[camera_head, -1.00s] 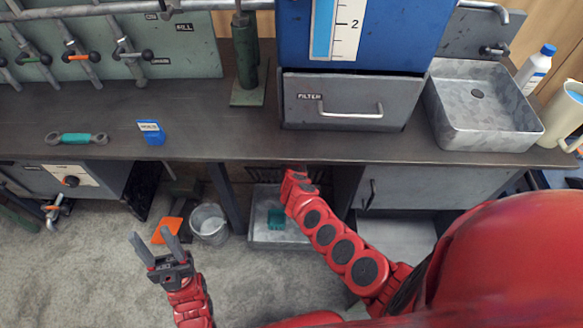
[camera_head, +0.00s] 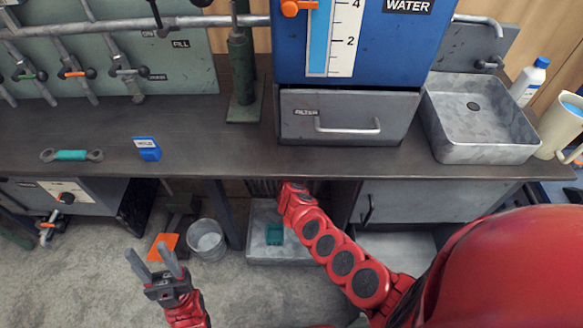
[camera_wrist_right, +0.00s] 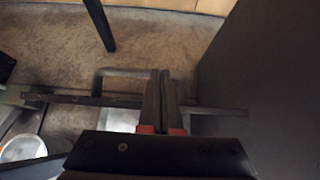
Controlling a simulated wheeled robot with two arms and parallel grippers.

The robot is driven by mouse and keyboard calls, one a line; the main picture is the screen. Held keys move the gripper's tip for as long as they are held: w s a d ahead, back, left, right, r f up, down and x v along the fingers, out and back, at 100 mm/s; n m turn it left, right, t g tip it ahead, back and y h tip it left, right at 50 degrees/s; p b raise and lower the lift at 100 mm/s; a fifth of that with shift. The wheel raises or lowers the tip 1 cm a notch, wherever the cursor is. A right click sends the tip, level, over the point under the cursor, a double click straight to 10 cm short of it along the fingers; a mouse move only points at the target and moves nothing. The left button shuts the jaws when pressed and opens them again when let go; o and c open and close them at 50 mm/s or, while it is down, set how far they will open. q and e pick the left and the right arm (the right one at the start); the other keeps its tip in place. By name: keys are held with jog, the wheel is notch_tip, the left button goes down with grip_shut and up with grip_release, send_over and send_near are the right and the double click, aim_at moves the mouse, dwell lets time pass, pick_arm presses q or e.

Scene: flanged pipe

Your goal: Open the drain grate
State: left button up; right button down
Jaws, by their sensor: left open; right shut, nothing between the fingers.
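Dark slats (camera_head: 262,187), which may be the drain grate, show under the bench behind my right forearm; most of them are hidden. In the right wrist view a grey bar handle (camera_wrist_right: 112,72) stands by a dark horizontal edge (camera_wrist_right: 70,98). My right gripper (camera_wrist_right: 160,73) is shut and empty, its fingertips at the handle's right end; I cannot tell if they touch it. In the head view the right fingers are hidden below the bench edge. My left gripper (camera_head: 150,252) is open and empty above the floor at lower left.
The bench (camera_head: 210,150) overhangs the right arm. Below it are a metal tray (camera_head: 262,255) with a teal block (camera_head: 274,234), a bucket (camera_head: 207,240) and a cabinet (camera_head: 420,200). A dark panel (camera_wrist_right: 270,90) fills the wrist view's right side.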

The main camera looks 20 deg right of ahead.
jog(key=p+v, duration=0.6)
jog(key=v, duration=0.1)
jog(key=shift+p, duration=0.4)
jog(key=shift+d+f, duration=0.1)
